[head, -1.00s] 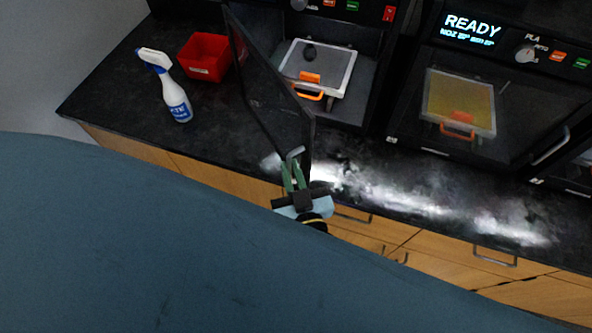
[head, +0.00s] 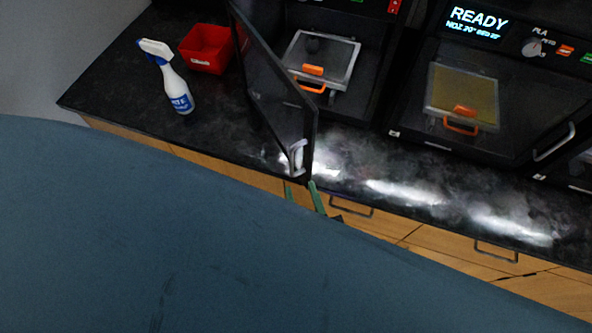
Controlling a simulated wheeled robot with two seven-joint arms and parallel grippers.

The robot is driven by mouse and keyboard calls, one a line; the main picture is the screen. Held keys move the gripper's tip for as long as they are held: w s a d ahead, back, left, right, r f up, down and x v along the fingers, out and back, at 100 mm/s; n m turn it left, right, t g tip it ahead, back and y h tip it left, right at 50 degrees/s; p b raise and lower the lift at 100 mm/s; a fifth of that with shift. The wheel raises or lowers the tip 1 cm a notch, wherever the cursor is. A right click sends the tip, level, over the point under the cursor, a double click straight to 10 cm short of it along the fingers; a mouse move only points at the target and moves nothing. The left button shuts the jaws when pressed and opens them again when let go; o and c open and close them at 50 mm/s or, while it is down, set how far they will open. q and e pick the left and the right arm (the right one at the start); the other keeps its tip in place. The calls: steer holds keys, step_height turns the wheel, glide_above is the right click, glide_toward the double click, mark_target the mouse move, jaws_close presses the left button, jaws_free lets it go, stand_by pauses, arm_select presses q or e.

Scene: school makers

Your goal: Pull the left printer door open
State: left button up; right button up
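The left printer's dark, glassy door (head: 268,88) stands swung wide open, its free edge out over the front of the black counter. Its pale handle (head: 297,157) is near the low front corner of the door. The left printer (head: 370,75) shows its inside, with a build plate (head: 338,55) that has an orange handle. My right gripper (head: 301,188) is just below the door handle and apart from it. Its two green fingers are spread with nothing between them. The rest of that gripper is hidden. My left gripper is not in view.
A white spray bottle (head: 176,88) and a red bin (head: 207,49) stand on the counter (head: 125,85) left of the open door. A second printer (head: 410,107) at the right has its door shut and shows READY. Wooden drawers with handles (head: 350,207) are below.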

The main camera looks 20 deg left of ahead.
steer(key=v, duration=0.5)
steer(key=shift+s+d, duration=0.25)
steer(key=shift+s, duration=0.05)
